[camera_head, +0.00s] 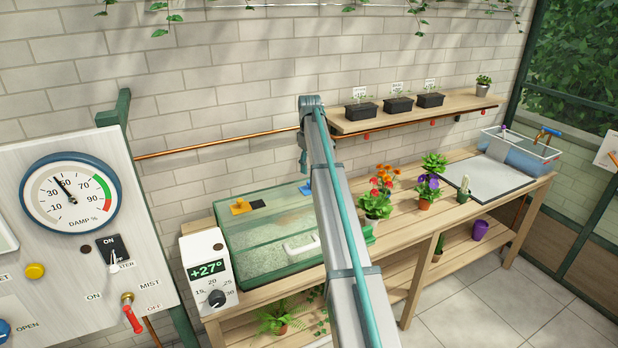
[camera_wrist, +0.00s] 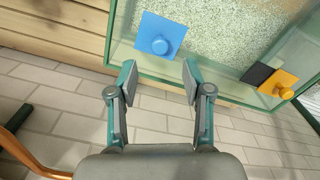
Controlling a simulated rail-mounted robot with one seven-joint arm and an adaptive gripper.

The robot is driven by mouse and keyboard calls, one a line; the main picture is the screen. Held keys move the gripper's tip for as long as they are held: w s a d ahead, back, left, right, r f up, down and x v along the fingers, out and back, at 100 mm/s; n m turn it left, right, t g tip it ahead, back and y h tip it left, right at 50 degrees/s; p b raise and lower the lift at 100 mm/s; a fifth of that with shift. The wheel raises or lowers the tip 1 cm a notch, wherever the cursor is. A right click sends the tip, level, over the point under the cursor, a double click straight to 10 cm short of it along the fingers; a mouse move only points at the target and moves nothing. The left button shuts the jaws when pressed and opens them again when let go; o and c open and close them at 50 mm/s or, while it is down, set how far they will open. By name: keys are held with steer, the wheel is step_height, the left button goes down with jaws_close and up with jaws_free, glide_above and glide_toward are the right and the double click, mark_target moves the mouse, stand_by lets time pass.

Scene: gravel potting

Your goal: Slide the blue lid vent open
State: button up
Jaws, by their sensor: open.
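The blue lid vent (camera_wrist: 160,36) is a flat square slide with a round knob, on the glass lid of the tank (camera_wrist: 226,92). No dark opening shows beside it. It also shows in the head view (camera_head: 305,188), partly hidden by my arm. An orange vent (camera_wrist: 278,84) with a knob sits farther along the same edge, with a dark square (camera_wrist: 257,74) beside it; the orange vent also shows in the head view (camera_head: 240,206). My gripper (camera_wrist: 158,78) is open and empty. In the wrist view its fingertips appear just below the blue knob, apart from it.
The tank stands on a wooden bench against a brick wall. A thermostat box (camera_head: 208,270) stands left of it, and flowering pots (camera_head: 374,204) stand to its right. A shelf (camera_head: 415,112) with black seedling trays and a copper pipe (camera_head: 215,145) run along the wall.

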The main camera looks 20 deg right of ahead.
mark_target(309, 181)
steer(key=shift+f+p, duration=0.75)
steer(key=shift+f, duration=2.3)
jaws_close()
